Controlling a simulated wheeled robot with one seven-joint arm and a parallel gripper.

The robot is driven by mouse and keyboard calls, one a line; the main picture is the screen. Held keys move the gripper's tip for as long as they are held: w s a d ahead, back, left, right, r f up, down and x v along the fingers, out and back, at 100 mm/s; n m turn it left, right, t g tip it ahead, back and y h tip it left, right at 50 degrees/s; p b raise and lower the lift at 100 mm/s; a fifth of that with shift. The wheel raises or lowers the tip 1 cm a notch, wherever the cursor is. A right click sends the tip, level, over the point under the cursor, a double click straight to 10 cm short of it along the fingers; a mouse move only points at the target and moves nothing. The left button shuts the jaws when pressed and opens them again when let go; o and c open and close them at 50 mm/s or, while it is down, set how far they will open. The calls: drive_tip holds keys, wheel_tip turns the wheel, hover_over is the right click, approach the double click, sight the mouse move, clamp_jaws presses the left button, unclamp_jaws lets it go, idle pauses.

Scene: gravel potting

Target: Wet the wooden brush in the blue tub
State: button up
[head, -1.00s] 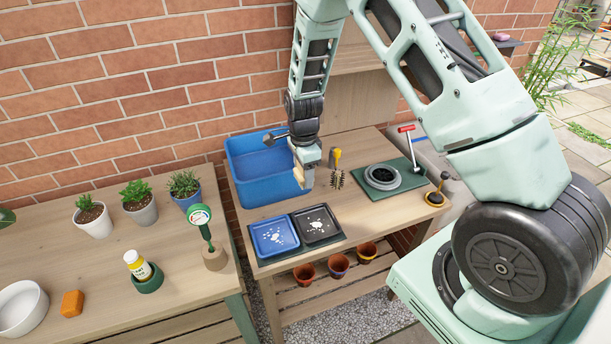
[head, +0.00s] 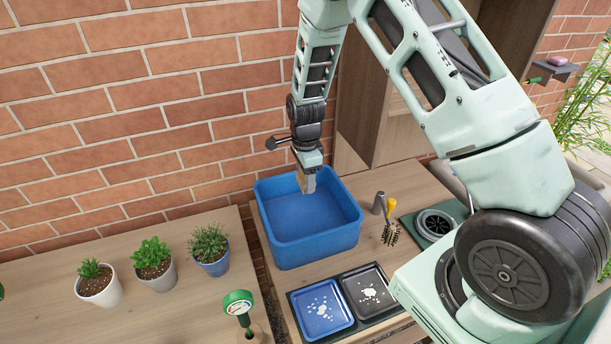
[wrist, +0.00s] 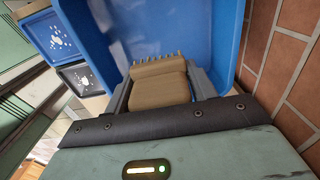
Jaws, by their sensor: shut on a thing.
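My gripper (head: 309,177) is shut on the wooden brush (wrist: 160,83). In the wrist view the brush is a tan block between the two grey fingers, with a row of bristles along its far edge. The blue tub (head: 312,244) stands on the bench against the brick wall. In the head view the gripper points down over the tub, near its back right part, with the brush at or just inside the rim level. I cannot tell whether the bristles touch anything, or whether the tub holds water. The tub's wall also shows in the wrist view (wrist: 232,35).
A blue tray (head: 322,325) and a black tray (head: 388,303) lie in front of the tub. A wire brush with a yellow handle (head: 390,210) and a grey ring-shaped pot (head: 434,224) are to the right. Potted plants (head: 153,260) stand left.

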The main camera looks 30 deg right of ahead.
wheel_tip(320, 180, down, 11)
drive_tip(key=b, duration=0.7)
drive_tip(key=shift+r, duration=0.1)
idle(0.6)
drive_tip(key=shift+r+p, duration=3.4)
drive_tip(key=shift+r, duration=1.3)
wheel_tip(320, 180, up, 4)
drive_tip(key=p, duration=0.3)
drive_tip(key=shift+s+f, duration=0.1)
drive_tip(key=shift+s, duration=0.05)
